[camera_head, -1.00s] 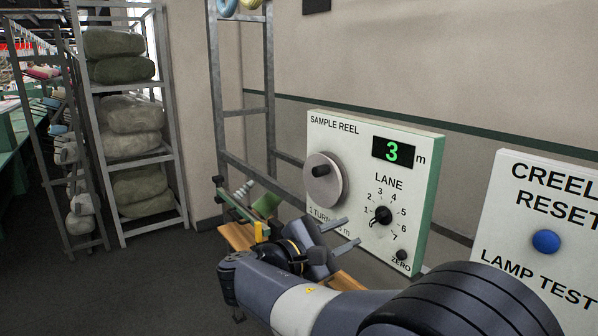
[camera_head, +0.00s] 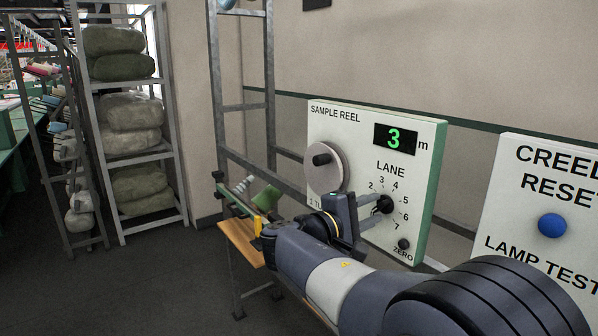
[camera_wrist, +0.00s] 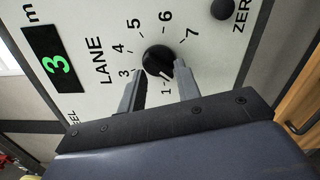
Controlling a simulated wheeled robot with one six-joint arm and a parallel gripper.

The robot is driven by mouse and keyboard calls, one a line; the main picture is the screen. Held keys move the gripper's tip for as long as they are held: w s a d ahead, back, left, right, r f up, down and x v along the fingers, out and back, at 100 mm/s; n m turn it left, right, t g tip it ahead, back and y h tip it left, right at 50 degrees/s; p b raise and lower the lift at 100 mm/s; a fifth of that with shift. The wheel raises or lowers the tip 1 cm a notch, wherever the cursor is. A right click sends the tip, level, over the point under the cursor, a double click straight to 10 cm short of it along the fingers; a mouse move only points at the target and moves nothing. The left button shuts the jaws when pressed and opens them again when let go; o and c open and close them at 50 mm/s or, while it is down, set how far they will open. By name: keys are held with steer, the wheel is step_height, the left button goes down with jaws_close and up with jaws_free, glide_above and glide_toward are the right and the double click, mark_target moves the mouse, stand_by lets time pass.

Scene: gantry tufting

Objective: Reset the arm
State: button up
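My gripper (camera_head: 380,208) is at the LANE knob on the sample reel panel (camera_head: 424,170). Its two fingers are apart and hold nothing visible. In the wrist view the gripper (camera_wrist: 160,68) has one fingertip on each side of the black LANE knob (camera_wrist: 158,60), with a narrow gap; I cannot tell whether either finger touches it. The knob also shows in the head view (camera_head: 384,204). Its white mark seems to face the 1; the 2 is hidden in the wrist view. The green display (camera_head: 396,138) reads 3 m. The reel's grey crank disc (camera_head: 330,178) is left of the knob.
A black ZERO button (camera_head: 404,244) is below the knob. A creel reset panel (camera_head: 570,180) with a blue button (camera_head: 551,225) stands to the right. A wooden bench (camera_head: 243,242) is below left. A shelf of wrapped bundles (camera_head: 136,122) stands left, with open floor before it.

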steer(key=m+b, duration=0.1)
steer(key=m, duration=0.4)
steer(key=shift+r, duration=0.1)
stand_by(0.3)
